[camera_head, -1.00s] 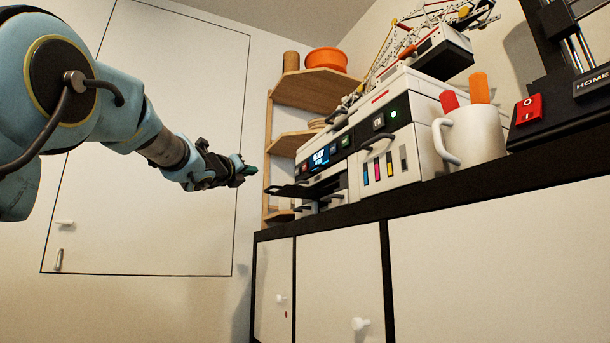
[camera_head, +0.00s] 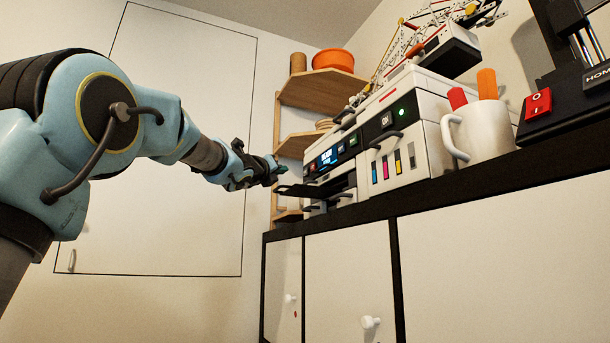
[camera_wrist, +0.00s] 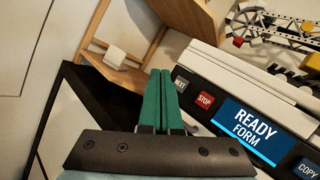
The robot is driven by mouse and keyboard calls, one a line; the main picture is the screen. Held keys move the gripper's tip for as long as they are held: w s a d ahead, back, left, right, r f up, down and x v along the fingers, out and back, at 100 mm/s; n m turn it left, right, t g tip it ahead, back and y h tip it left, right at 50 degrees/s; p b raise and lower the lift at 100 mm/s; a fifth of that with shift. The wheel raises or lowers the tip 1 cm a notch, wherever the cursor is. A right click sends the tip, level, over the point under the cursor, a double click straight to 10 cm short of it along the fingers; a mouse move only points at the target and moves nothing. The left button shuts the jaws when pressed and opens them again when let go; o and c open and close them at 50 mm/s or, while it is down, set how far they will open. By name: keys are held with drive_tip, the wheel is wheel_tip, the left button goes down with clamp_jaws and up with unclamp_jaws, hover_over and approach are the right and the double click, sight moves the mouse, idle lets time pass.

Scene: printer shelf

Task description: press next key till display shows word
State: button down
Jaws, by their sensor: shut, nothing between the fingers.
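The printer (camera_head: 405,115) stands on the counter; its front panel shows in the wrist view. The blue display (camera_wrist: 250,133) reads "READY FORM". Left of it are a red STOP key (camera_wrist: 204,99) and a dark key (camera_wrist: 181,83) whose label is partly hidden by my gripper and seems to end in "EXT". A dark COPY key (camera_wrist: 306,168) is right of the display. My gripper (camera_wrist: 160,75) has green fingers, shut together and empty. In the wrist view the fingertips overlap the panel's left end beside the dark key; I cannot tell whether they touch it.
A wooden shelf (camera_head: 318,91) with an orange bowl (camera_head: 333,62) stands behind the printer. A white mug (camera_head: 484,131) with orange and red items is on the right. A crane model (camera_head: 420,40) sits on top. The printer's dark tray (camera_head: 300,190) juts out below the panel.

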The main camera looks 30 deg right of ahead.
sight(304, 172)
drive_tip(key=shift+s+d+b, duration=0.15)
drive_tip(key=shift+d+b, duration=0.05)
drive_tip(key=shift+d, duration=0.75)
drive_tip(key=shift+s+d+b, duration=0.1)
drive_tip(key=shift+d+b, duration=0.1)
drive_tip(key=shift+d, duration=0.7)
idle(0.6)
drive_tip(key=shift+d, duration=0.4)
drive_tip(key=shift+s+d, duration=0.1)
drive_tip(key=shift+d, duration=0.3)
idle(0.6)
drive_tip(key=shift+a, duration=0.8)
drive_tip(key=shift+w+a, duration=0.2)
drive_tip(key=shift+a, duration=1.05)
drive_tip(key=shift+w+a, duration=0.2)
drive_tip(key=shift+a, duration=1.05)
